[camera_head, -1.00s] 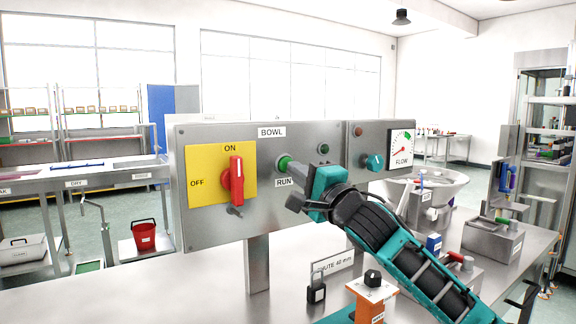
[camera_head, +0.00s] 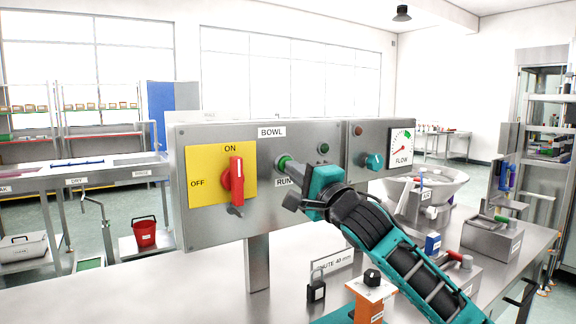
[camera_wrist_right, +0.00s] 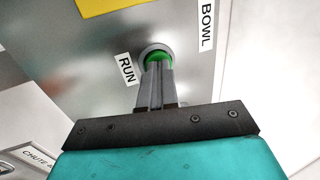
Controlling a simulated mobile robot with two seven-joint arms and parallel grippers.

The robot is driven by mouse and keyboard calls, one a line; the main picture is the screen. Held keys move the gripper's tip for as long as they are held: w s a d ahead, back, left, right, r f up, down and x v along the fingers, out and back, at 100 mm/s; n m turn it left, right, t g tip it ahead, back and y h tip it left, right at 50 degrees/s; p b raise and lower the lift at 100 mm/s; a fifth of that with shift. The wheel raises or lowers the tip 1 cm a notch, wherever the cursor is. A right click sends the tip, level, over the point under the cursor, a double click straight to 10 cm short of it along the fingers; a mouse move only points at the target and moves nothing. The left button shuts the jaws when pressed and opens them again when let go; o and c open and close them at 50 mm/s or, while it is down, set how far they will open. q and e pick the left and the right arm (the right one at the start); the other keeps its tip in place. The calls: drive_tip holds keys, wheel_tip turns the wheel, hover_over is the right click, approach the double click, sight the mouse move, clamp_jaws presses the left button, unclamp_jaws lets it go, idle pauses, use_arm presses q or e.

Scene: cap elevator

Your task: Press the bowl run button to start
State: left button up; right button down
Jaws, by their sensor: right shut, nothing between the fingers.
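The green run button (camera_head: 282,162) sits on the grey control panel (camera_head: 215,226), above a RUN label (camera_head: 283,182) and below the BOWL label (camera_head: 271,132). In the right wrist view the green button (camera_wrist_right: 158,57) shows just beyond my fingertips, partly hidden by them. My right gripper (camera_head: 292,166) is shut and empty, with its fingers pointing at the button. The fingertips are at the button or very close to it; I cannot tell whether they touch or how far it is pressed in. My left gripper is out of view.
A red rotary switch (camera_head: 236,180) on a yellow plate is left of the button. A teal knob (camera_head: 374,161) and a FLOW gauge (camera_head: 402,147) are to the right. A padlock (camera_head: 316,290) and an orange block (camera_head: 371,299) stand on the bench below my arm.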

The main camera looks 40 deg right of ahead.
drive_tip(key=shift+w, duration=0.2)
drive_tip(key=shift+r+v, duration=0.2)
drive_tip(key=shift+v, duration=0.7)
drive_tip(key=shift+r+v, duration=0.2)
drive_tip(key=shift+v, duration=0.65)
drive_tip(key=shift+r+v, duration=0.2)
drive_tip(key=shift+v, duration=0.7)
drive_tip(key=shift+s, duration=0.15)
